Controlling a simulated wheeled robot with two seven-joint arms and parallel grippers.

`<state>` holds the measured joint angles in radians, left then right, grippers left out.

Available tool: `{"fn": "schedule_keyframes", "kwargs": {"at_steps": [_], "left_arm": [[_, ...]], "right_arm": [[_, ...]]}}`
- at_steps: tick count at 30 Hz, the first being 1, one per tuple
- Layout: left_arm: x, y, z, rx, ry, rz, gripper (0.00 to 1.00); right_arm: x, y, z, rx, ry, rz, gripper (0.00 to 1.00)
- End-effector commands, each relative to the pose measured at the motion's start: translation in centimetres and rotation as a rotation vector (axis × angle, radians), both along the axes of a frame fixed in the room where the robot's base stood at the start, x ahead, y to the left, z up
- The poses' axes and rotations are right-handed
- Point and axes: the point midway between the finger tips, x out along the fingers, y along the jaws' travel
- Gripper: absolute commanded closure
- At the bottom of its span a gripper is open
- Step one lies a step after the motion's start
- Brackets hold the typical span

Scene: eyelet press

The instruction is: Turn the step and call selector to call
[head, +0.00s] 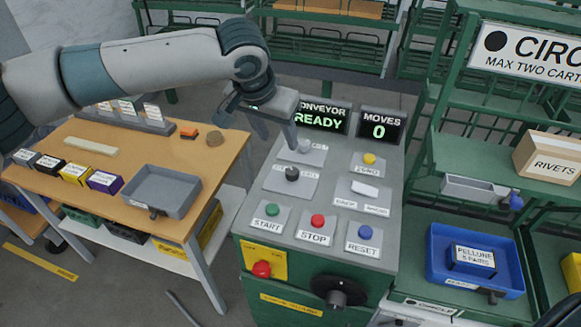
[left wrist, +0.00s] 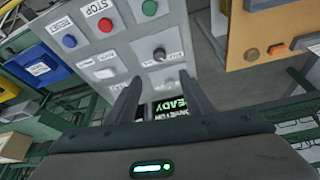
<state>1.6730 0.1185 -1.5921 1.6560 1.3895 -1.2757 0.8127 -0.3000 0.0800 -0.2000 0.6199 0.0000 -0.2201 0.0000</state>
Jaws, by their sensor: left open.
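The grey sloped panel (head: 335,205) carries two selectors. A black knob (head: 292,174) stands on the lower-left plate, and a light grey knob (head: 304,146) on the plate above it. Their labels are partly covered or too small, so I cannot read which is step and call. The black knob also shows in the left wrist view (left wrist: 159,53), just beyond the fingertips. My left gripper (left wrist: 159,80) is open and empty, its fingers apart above the upper-left panel. In the head view, the left gripper (head: 291,143) hangs close to the grey knob. My right gripper is not in view.
START (head: 272,210), STOP (head: 318,221) and RESET (head: 364,232) buttons line the front. A white rocker (head: 364,188) and yellow button (head: 369,158) sit to the right. Displays (head: 382,125) stand behind, reading READY and 0. A wooden table (head: 130,140) is left.

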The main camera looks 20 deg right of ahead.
Motion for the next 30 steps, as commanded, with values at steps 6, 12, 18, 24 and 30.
{"fn": "schedule_keyframes", "kwargs": {"at_steps": [6, 12, 18, 24, 30], "left_arm": [[0.0, 0.0, -0.1, 0.000, 0.000, -0.001, 0.53], [0.2, -0.3, -0.8, 0.001, 0.002, 0.000, 0.53], [0.8, -0.8, -2.8, 0.001, 0.002, -0.001, 0.53], [1.7, -1.8, -5.9, 0.001, 0.003, 0.000, 0.53], [2.7, -2.8, -9.3, 0.001, 0.003, 0.001, 0.53]], "right_arm": [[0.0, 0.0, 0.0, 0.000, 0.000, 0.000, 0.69], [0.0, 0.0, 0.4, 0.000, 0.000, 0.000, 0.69], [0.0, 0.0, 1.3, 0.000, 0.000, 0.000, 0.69], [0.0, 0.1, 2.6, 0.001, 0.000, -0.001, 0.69], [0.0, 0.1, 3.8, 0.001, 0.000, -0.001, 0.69]]}}
